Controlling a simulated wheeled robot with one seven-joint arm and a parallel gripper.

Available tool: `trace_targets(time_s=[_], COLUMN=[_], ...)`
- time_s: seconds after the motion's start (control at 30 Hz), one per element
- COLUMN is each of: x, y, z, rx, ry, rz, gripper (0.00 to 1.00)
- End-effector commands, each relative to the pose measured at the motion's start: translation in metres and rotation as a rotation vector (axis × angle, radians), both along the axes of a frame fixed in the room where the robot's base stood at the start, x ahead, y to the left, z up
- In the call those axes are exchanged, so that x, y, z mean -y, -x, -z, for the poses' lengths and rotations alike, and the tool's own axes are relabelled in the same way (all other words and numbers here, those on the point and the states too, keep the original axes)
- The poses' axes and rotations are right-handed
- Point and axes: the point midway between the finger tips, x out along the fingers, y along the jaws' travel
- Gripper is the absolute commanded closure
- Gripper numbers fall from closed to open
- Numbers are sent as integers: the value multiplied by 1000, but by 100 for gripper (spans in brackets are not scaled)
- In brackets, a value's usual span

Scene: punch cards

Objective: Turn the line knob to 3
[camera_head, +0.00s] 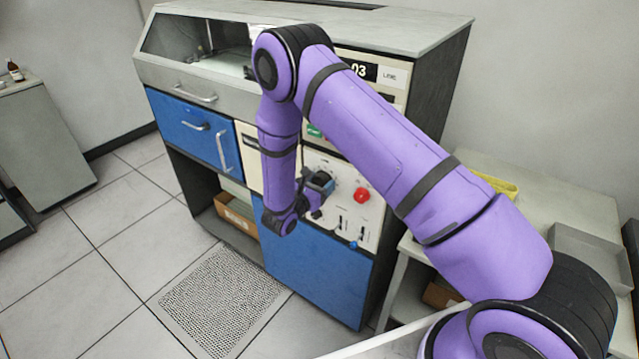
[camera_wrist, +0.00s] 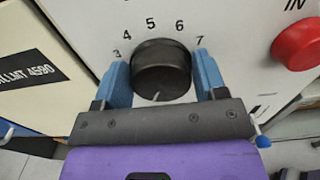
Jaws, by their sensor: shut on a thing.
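The line knob (camera_wrist: 161,62) is a round black dial on a pale panel in the wrist view. The printed numbers 3, 4, 5, 6 and 7 arc over its top, with 3 at the left and 7 at the right. A short pale mark shows low on its face; which number it marks, I cannot tell. My gripper (camera_head: 320,184) is at the panel in the head view. Its two blue fingers stand on the left and right sides of the knob and are shut on it. In the head view my gripper mostly hides the knob.
A red button (camera_wrist: 298,45) sits right of the knob, also in the head view (camera_head: 362,195). Small switches (camera_head: 342,224) sit below it. A display (camera_head: 362,71) reading 03 beside a LINE label is partly behind my arm. A side table (camera_head: 540,215) stands right.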

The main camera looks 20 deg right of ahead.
Motion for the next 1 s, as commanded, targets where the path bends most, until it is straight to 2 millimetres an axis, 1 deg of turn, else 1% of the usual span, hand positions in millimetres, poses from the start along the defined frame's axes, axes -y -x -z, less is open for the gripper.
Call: trace_targets(time_s=[0.17,0.37,0.57,1.0], x=[0,0,0,2], y=[0,1,1,3], z=[0,0,0,1], rx=[20,94,224,563], ry=[-15,-67,-161,-408], rz=[-1,-2,-2,-1], gripper=[58,58,58,58])
